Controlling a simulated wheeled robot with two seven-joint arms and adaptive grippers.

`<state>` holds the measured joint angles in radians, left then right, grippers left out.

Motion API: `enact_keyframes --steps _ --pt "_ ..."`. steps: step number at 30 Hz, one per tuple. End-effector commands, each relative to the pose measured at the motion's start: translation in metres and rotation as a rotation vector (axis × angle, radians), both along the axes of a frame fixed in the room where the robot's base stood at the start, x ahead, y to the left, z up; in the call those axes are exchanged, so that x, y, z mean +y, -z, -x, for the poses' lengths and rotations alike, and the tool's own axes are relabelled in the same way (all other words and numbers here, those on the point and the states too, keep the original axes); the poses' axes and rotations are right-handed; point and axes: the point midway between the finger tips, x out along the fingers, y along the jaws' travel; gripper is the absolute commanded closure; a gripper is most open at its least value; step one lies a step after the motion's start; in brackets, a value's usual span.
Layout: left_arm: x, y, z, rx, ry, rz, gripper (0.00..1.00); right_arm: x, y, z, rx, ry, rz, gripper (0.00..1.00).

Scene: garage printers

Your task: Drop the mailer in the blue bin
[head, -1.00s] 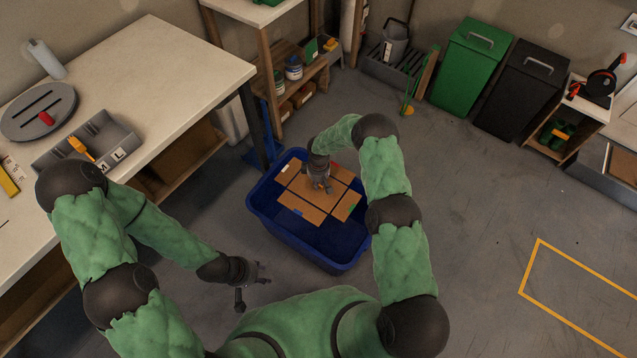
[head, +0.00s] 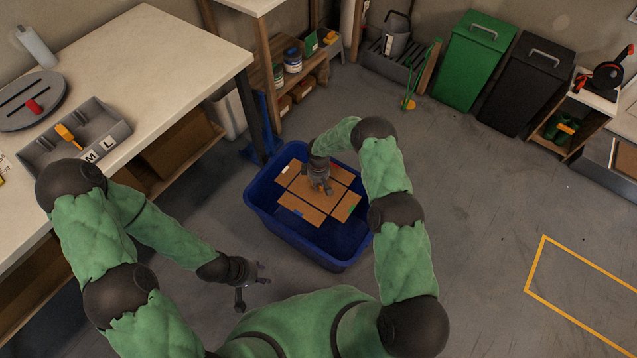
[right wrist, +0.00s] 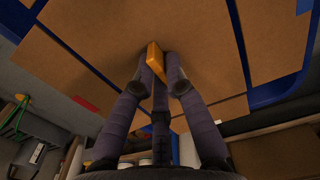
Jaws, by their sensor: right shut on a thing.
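The blue bin (head: 262,201) stands on the floor in front of me, in the middle of the head view. Flat brown pieces (head: 303,211), divided by dark lines and bearing small coloured labels, lie across its opening. I cannot tell which is the mailer, or how deep they lie. My right gripper (head: 326,187) points down over them, inside the bin's outline. In the right wrist view its fingers are shut on a small orange piece (right wrist: 154,57) against the brown surface (right wrist: 110,45). My left gripper (head: 256,280) is open and empty, left of the bin, over the floor.
A white worktable (head: 135,55) with a grey tray (head: 115,124) is at left. Shelves (head: 262,80) stand behind the bin. A green bin (head: 474,62) and a black bin (head: 525,88) stand at back right. The floor right of the blue bin is clear.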

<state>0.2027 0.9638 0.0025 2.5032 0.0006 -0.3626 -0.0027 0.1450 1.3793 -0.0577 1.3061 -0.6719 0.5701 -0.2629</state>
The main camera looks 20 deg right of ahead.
Motion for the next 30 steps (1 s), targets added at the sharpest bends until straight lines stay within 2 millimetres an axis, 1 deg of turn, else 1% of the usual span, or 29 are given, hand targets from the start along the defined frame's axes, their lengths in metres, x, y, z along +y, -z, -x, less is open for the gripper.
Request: enact_keyframes --steps 1,30 --pt "0.000 0.001 0.000 0.000 0.000 0.000 0.60 0.000 0.005 0.000 0.000 0.000 0.000 1.00" --pt "0.000 0.001 0.000 0.000 0.000 0.000 0.60 -0.001 0.086 0.000 0.001 0.001 0.001 1.00"
